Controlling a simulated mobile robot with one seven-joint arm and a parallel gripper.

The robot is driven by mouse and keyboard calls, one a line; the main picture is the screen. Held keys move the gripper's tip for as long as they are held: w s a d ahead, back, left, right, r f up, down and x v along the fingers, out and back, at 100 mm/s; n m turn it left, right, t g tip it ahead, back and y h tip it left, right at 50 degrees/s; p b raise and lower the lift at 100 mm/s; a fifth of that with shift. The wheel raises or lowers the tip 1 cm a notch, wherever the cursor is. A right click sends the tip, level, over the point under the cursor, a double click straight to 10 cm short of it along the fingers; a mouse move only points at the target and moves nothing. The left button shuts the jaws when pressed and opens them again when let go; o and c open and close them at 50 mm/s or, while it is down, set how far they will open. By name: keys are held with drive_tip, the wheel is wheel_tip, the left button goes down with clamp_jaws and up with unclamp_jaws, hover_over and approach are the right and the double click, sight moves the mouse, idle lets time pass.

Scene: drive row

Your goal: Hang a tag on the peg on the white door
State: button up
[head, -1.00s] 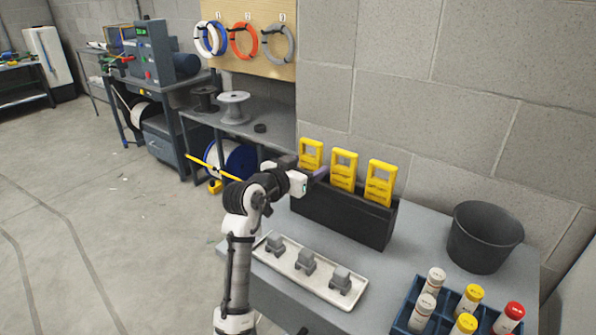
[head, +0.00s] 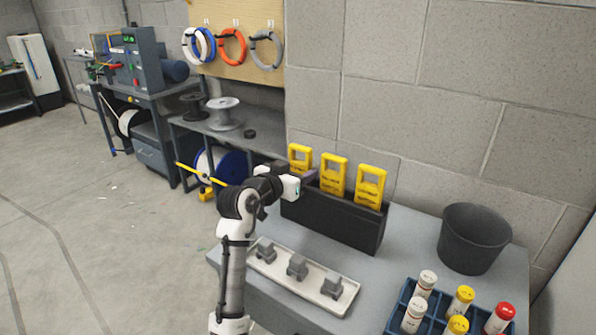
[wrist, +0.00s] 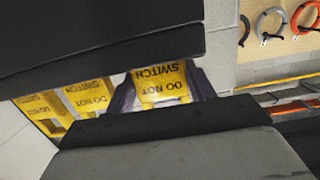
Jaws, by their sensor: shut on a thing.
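Three yellow tags stand in a row in a black holder (head: 335,222) on the grey bench: the left tag (head: 299,153), the middle tag (head: 333,175) and the right tag (head: 370,187). My gripper (head: 309,176) is at the left tag, with its purple fingers shut on it. In the wrist view the held tag (wrist: 160,82) sits between the fingers, its lettering upside down. The other two tags show to its left. The held tag still stands in line with the others; its lower part is hidden. I cannot make out a peg or clearly identify the white door.
A white tray (head: 262,268) with grey blocks lies in front of the holder. A black bucket (head: 474,240) and a blue crate (head: 395,322) of capped bottles stand to the right. A block wall rises behind. Open floor lies left.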

drive_tip(key=shift+r+p, duration=1.5)
drive_tip(key=shift+r, duration=0.8)
drive_tip(key=shift+s+a, duration=0.1)
drive_tip(key=v, duration=0.8)
drive_tip(key=shift+r, duration=0.35)
